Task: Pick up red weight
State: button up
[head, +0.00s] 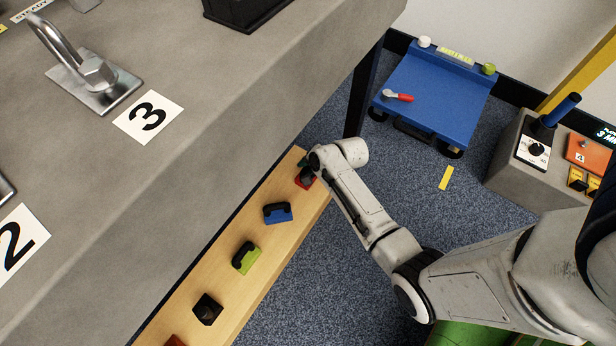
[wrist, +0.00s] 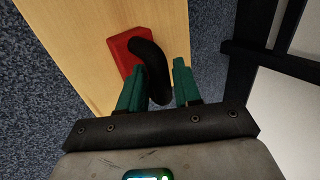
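The red weight (head: 302,183) stands near the far end of the wooden shelf, partly hidden by the end of my arm in the head view. In the wrist view its red block (wrist: 121,48) lies on the wood, with a curved black handle (wrist: 150,58) rising toward the camera. My gripper (wrist: 158,68) has its two green fingers apart, with the end of the handle between them. A gap shows between the handle and the right finger; the left finger is close to the handle, and contact cannot be told. In the head view my gripper (head: 305,164) is mostly hidden.
The wooden shelf (head: 262,270) also holds a blue weight (head: 277,213), a green weight (head: 246,258) and a dark weight (head: 207,309). A grey bench (head: 215,110) overhangs on the left. A dark post (head: 365,92) stands just beyond the shelf's end.

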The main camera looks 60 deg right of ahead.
jog(key=shift+w+f, duration=0.25)
jog(key=shift+f, duration=0.15)
grip_shut()
dwell(1.1)
jog(key=shift+w+r, duration=0.1)
jog(key=shift+r, duration=0.1)
